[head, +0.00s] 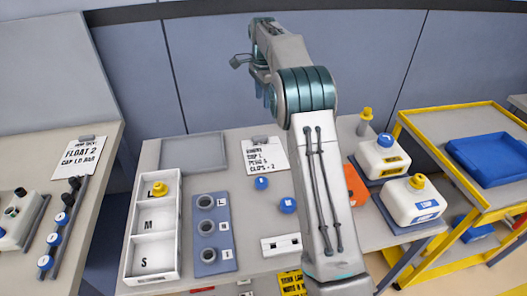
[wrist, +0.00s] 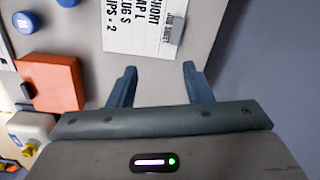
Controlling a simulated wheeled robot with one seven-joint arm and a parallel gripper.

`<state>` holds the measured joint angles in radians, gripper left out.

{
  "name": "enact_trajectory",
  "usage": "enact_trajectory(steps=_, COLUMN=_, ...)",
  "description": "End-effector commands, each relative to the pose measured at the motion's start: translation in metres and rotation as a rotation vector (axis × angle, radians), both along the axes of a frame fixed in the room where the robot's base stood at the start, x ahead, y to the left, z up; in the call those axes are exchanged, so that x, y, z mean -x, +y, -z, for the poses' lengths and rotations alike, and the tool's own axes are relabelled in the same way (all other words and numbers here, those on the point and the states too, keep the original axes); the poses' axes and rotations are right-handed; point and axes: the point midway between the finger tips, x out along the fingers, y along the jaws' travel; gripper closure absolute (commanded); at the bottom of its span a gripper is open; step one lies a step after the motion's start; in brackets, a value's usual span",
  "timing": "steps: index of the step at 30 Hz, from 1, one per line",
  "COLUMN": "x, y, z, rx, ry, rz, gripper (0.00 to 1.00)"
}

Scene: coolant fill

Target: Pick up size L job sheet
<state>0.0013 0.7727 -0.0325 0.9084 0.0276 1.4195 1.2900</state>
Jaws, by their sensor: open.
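A white job sheet (head: 264,155) with black print lies at the back middle of the centre table, a grey clip at its far edge. A second printed sheet (head: 79,158) on the left table reads roughly "float 2, cap L". My gripper (wrist: 159,68) is open and empty; the sheet lies beyond its fingertips in the wrist view. In the head view my gripper (head: 268,97) is partly hidden by my arm.
A white L/M/S tray (head: 139,222) with a yellow cap, a blue socket block (head: 224,250) and blue caps (head: 287,205) stand on the centre table. White jugs (head: 412,202) and an orange block (wrist: 51,83) are to the right. A yellow cart (head: 478,186) bears a blue bin.

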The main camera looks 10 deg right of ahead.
Motion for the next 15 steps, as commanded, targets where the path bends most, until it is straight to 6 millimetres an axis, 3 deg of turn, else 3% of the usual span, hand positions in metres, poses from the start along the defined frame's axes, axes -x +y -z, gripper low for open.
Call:
enact_trajectory(steps=6, x=-0.034, y=0.0, z=0.04, rx=-0.002, ry=0.032, rz=0.177, gripper=0.55)
enact_trajectory(steps=15, x=-0.044, y=0.0, z=0.069, rx=-0.001, ry=0.045, rz=0.256, gripper=0.55)
